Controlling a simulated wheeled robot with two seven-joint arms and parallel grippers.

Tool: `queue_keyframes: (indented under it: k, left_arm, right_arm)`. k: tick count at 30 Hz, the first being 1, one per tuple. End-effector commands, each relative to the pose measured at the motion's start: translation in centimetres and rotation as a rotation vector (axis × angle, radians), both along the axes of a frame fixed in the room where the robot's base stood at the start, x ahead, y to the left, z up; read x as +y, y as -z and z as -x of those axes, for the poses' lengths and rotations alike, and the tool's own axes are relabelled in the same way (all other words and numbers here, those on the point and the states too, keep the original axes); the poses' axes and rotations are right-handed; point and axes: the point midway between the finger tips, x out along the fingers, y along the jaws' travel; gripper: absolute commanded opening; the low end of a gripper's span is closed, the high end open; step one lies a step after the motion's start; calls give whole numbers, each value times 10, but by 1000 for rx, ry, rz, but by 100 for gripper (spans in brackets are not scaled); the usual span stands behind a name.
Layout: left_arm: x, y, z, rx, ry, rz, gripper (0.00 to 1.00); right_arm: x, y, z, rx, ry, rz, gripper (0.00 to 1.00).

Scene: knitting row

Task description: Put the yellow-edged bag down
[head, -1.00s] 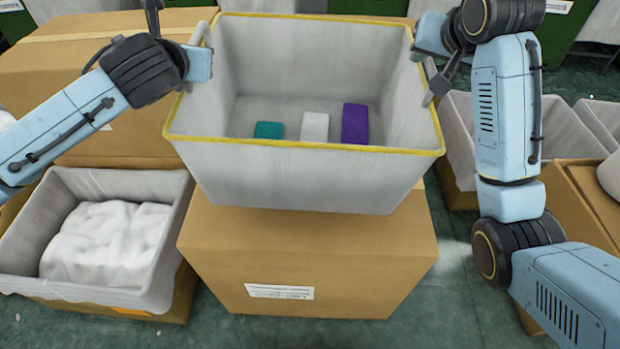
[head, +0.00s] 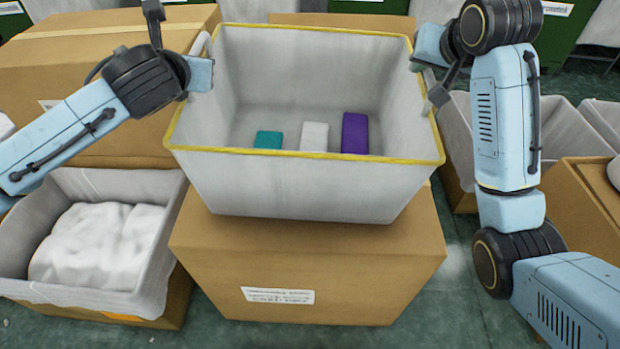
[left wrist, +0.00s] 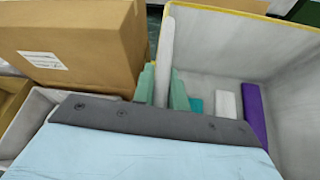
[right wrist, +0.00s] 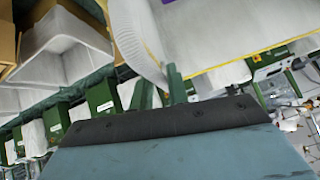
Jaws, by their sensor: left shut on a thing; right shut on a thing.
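The yellow-edged bag (head: 300,185) is a pale grey, open-topped bin with a yellow rim. It is upright, above a closed cardboard box (head: 305,275); I cannot tell whether its bottom touches the box. Inside lie a teal block (head: 268,140), a white block (head: 314,137) and a purple block (head: 355,133). My left gripper (head: 203,70) is shut on the bag's left side handle, and its green fingers straddle the pale handle in the left wrist view (left wrist: 160,85). My right gripper (head: 430,78) is shut on the right side handle, also seen in the right wrist view (right wrist: 160,90).
A grey-lined bin (head: 160,255) with white cloth (head: 85,245) stands at left. A large cardboard box (head: 60,75) is behind it. More grey-lined bins (head: 560,130) and a cardboard box (head: 585,205) stand at right. Green floor (head: 465,315) shows in front.

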Motion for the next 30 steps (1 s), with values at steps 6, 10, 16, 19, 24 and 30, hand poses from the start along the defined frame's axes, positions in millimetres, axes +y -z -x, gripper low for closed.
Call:
queue_keyframes:
  k: [6, 10, 16, 19, 24, 30]
  left_arm:
    - [6, 1, -1, 0, -16, -4, 36]
    - [4, 1, -1, 0, -11, -3, 36]
    - [2, 0, 2, 1, -7, -3, 36]
    - [2, -3, 9, -1, -5, -2, 36]
    - [0, -14, 36, -3, -4, -3, 36]
    - [-3, -30, 74, -3, -6, -3, 36]
  right_arm:
    - [-6, 1, -1, 0, 17, 4, 38]
    - [-4, 1, 0, -1, 13, 3, 38]
    - [-3, 1, 0, -1, 8, 2, 38]
    - [-2, 1, 0, -1, 7, 2, 38]
    - [-2, 1, 0, -1, 5, 2, 38]
    - [-1, 1, 0, -1, 5, 2, 38]
